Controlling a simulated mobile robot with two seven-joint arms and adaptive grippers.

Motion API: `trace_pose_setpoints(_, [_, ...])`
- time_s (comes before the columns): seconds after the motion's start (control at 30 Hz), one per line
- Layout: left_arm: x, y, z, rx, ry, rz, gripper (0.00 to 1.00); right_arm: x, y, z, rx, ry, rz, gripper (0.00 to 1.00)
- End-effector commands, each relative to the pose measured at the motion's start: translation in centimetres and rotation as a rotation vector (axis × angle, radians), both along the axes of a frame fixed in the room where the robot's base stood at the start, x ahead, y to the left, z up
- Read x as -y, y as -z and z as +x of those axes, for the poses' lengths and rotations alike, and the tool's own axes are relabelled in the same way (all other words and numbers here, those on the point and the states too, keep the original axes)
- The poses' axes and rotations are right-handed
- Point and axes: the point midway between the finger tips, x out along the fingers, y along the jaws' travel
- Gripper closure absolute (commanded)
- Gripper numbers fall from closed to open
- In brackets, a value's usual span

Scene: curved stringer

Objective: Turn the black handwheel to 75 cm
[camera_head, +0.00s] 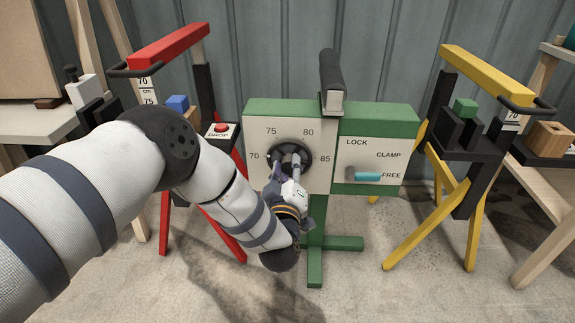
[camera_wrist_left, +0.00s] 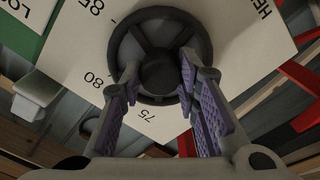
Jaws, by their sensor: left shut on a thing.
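The black handwheel (camera_head: 289,163) sits on the white dial plate (camera_head: 258,131) of the green stand (camera_head: 377,120). The plate is marked 70, 75, 80 and 85 around the wheel. My left gripper (camera_head: 291,166) is at the wheel, its purple-padded fingers shut on it. In the left wrist view the handwheel (camera_wrist_left: 160,57) is a black ring with spokes and a round hub, and the left gripper's fingers (camera_wrist_left: 160,88) reach its lower rim and hub on either side. A pointer on the wheel cannot be made out. My right gripper is not in view.
A red trestle (camera_head: 170,45) with a red DROP button (camera_head: 222,128) stands left, close to my left arm. A yellow trestle (camera_head: 487,72) stands right. The floor in front of the stand is clear.

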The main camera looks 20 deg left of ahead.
Motion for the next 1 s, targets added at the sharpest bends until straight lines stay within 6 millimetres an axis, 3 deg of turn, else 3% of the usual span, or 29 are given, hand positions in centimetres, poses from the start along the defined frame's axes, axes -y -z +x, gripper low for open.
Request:
trace_pose_setpoints(0.6, [0.2, -0.1, 0.0, -0.154, 0.002, 0.536, 0.99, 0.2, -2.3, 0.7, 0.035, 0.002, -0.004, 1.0])
trace_pose_setpoints(1.0, [0.1, 0.0, 0.0, -0.215, 0.002, 0.74, 0.99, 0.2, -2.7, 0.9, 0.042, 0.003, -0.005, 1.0])
